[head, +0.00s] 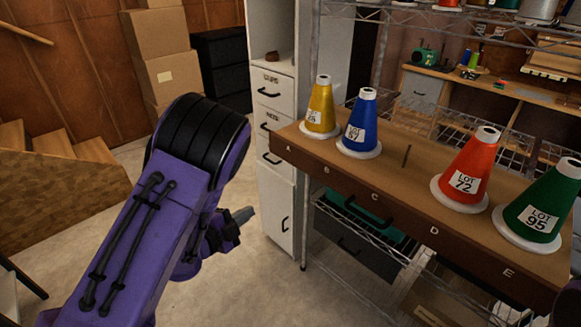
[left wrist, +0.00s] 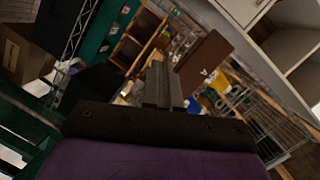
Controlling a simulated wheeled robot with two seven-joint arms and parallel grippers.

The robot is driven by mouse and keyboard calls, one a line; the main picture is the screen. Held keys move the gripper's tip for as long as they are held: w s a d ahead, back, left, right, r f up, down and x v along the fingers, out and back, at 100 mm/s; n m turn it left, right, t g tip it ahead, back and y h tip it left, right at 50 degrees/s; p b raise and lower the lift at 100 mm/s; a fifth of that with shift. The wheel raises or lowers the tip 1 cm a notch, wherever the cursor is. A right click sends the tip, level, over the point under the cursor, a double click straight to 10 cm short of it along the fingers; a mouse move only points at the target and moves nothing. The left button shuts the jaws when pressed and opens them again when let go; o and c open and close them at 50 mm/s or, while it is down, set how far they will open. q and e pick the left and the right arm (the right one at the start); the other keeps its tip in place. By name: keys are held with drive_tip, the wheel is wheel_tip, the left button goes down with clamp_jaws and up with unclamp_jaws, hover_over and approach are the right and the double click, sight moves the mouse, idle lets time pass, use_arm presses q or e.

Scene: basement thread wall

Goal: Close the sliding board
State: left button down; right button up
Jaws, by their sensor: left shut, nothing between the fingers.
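The wooden sliding board (head: 400,180) stretches across the right half of the head view, its dark front face lettered A to E. It stands out in front of the wire shelving. A yellow cone (head: 320,108), a blue cone (head: 361,122), a red cone (head: 467,172) and a green cone (head: 541,212) stand upright on it. My left gripper (head: 243,215) is shut and empty, left of the board's A end and apart from it. In the left wrist view the fingers (left wrist: 163,85) are together, with the board's A end (left wrist: 200,65) just beyond. My right gripper is out of view.
A white cabinet with drawers (head: 275,110) stands behind the board's left end. A wire basket (head: 385,245) with a dark bin hangs under the board. Cardboard boxes (head: 160,55) and wooden steps (head: 60,175) are at the left. The floor around my left gripper is clear.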

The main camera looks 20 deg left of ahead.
sight(294, 157)
use_arm(q)
wheel_tip(294, 157, up, 9)
drive_tip(key=w+m+t+h, duration=0.1)
drive_tip(key=m+h, duration=0.2)
drive_tip(key=m, duration=0.4)
drive_tip(key=p+x, duration=0.2)
drive_tip(key=x, duration=0.2)
drive_tip(key=p+x, duration=0.2)
drive_tip(key=x, duration=0.3)
drive_tip(key=p+x, duration=0.2)
drive_tip(key=x, duration=0.2)
drive_tip(key=shift+w+d+r+p, duration=0.25)
drive_tip(key=shift+w+d+p, duration=0.05)
drive_tip(key=shift+p, duration=0.05)
drive_tip(key=shift+w+d+f, duration=0.1)
drive_tip(key=shift+w+d, duration=0.05)
drive_tip(key=shift+w, duration=0.1)
